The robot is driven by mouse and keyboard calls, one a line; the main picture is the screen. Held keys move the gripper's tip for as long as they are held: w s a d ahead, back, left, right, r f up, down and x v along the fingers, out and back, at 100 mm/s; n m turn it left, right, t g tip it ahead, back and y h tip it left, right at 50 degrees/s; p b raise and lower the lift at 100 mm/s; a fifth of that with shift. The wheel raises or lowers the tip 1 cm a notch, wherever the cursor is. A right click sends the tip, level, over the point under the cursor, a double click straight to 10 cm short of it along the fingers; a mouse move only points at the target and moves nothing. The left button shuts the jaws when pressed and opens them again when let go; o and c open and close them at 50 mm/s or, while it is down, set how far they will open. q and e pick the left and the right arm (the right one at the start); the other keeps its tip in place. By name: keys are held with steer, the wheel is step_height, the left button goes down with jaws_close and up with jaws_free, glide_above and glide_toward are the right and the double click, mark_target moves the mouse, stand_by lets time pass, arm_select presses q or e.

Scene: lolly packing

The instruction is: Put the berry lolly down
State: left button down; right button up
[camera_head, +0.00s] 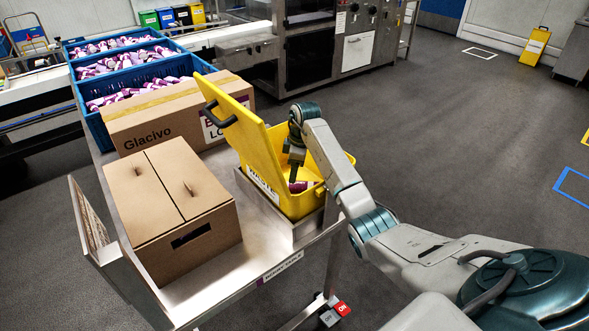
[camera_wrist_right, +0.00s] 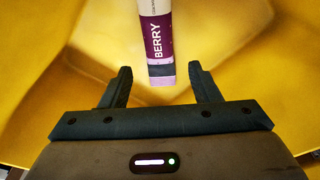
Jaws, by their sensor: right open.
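The berry lolly (camera_wrist_right: 158,48), in a purple wrapper marked BERRY, shows in the right wrist view against the yellow inside of the waste bin. Its near end lies between and just beyond my right fingertips, with a gap on each side. My right gripper (camera_wrist_right: 162,80) is open and points down into the bin. In the head view the right gripper (camera_head: 294,174) is inside the opening of the yellow bin (camera_head: 296,207), and a bit of purple wrapper (camera_head: 300,187) shows beside it. Whether the lolly rests on the bin floor is unclear. My left gripper is out of view.
The bin's yellow lid (camera_head: 247,135) stands open on its left side. A closed brown carton (camera_head: 172,205) and a Glacivo box (camera_head: 170,113) share the steel table (camera_head: 255,255). Blue crates (camera_head: 88,122) of purple lollies stand behind. Floor to the right is open.

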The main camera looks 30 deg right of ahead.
steer(key=shift+r, duration=0.6)
step_height(320, 180, up, 4)
steer(key=f+b, duration=0.1)
steer(key=b, duration=0.1)
step_height(320, 180, up, 7)
steer(key=p, duration=0.5)
glide_above(296, 183)
steer(key=shift+s+d+r+p, duration=0.3)
steer(key=shift+s+d+r, duration=0.2)
steer(key=shift+r, duration=0.25)
steer(key=shift+f, duration=0.1)
